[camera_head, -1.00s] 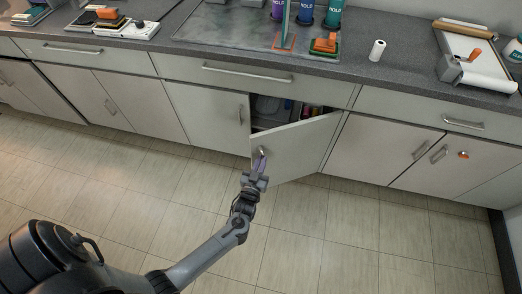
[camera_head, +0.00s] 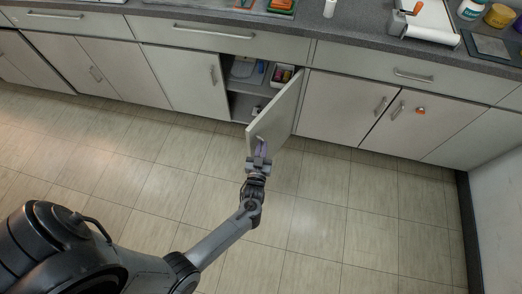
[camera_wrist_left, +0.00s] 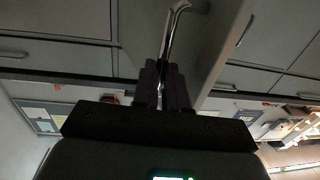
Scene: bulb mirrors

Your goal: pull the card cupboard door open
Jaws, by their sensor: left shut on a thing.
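The cupboard door (camera_head: 281,114) stands well open, swung out from the cabinet front with its hinge side on the right. My left gripper (camera_head: 261,146) is shut on the door's metal handle (camera_head: 259,139). In the left wrist view the gripper's two fingers (camera_wrist_left: 163,88) close around the lower end of the handle (camera_wrist_left: 174,34), and the door panel (camera_wrist_left: 217,40) is behind it. Inside the cupboard (camera_head: 240,103) a shelf shows with a pale container (camera_head: 243,68) and a box of coloured items (camera_head: 283,74). My right gripper is not in view.
Closed doors flank the opening, the left one (camera_head: 187,82) and the right one (camera_head: 343,107). An orange object (camera_head: 421,111) is on a door further right. The tiled floor (camera_head: 310,215) in front is clear.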

